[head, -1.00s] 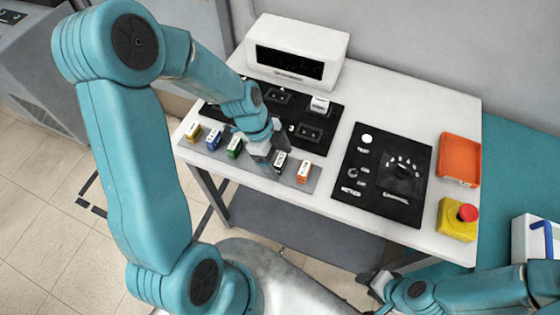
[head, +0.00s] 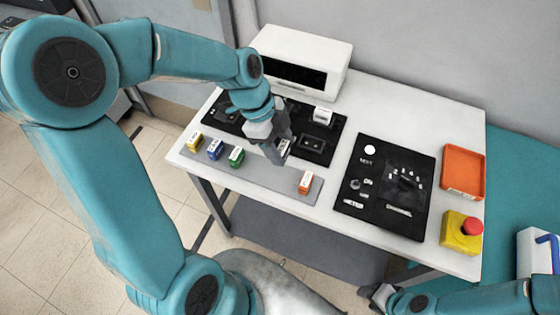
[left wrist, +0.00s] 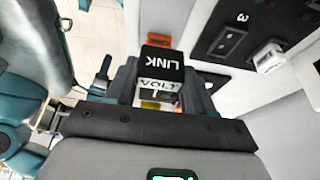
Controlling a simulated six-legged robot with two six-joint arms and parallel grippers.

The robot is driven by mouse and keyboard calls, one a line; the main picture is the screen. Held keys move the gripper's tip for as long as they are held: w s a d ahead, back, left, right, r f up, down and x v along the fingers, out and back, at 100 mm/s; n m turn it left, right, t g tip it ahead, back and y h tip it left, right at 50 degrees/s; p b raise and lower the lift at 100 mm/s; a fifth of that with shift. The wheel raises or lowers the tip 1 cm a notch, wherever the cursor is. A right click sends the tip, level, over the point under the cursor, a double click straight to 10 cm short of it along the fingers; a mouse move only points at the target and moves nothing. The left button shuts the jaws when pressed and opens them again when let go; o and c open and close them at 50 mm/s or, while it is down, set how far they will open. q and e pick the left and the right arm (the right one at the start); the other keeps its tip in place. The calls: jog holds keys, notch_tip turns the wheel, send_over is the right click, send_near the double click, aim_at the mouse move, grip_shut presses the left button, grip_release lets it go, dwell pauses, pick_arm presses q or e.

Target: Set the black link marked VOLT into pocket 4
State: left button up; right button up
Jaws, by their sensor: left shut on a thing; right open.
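My left gripper (head: 277,155) is shut on the black link (head: 285,147), held above the strip between the grey rail and the black pocket board (head: 336,128). In the left wrist view the black link (left wrist: 161,66) shows the word LINK and a white label that seems to read VOLT, between the fingers. The board has an empty-looking slotted pocket (head: 317,145) and a white link (head: 323,115) sitting in another. The left wrist view shows a slotted pocket (left wrist: 226,40) marked 3. My arm hides part of the board. My right gripper (head: 380,294) is open and empty at the lower edge.
The grey rail (head: 270,176) holds yellow (head: 194,140), blue (head: 214,149), green (head: 236,157) and orange (head: 305,182) links, with a gap before the orange one. A control panel (head: 385,190), orange tray (head: 463,172), red button (head: 473,227) and white instrument (head: 300,62) occupy the table.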

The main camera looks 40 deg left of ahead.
aim_at(281, 147)
pick_arm(q)
notch_tip(281, 147, up, 10)
jog(key=shift+f, duration=0.15)
jog(key=w+d+f+n+t+y, duration=0.3)
jog(key=w+f+n, duration=0.5)
jog(key=w+n, duration=0.3)
jog(key=d+n+y, duration=0.1)
jog(key=d+n, duration=0.1)
jog(key=n, duration=0.2)
jog(key=shift+w+f+t, duration=0.15)
jog(key=shift+w+t, duration=0.1)
jog(key=shift+t, duration=0.05)
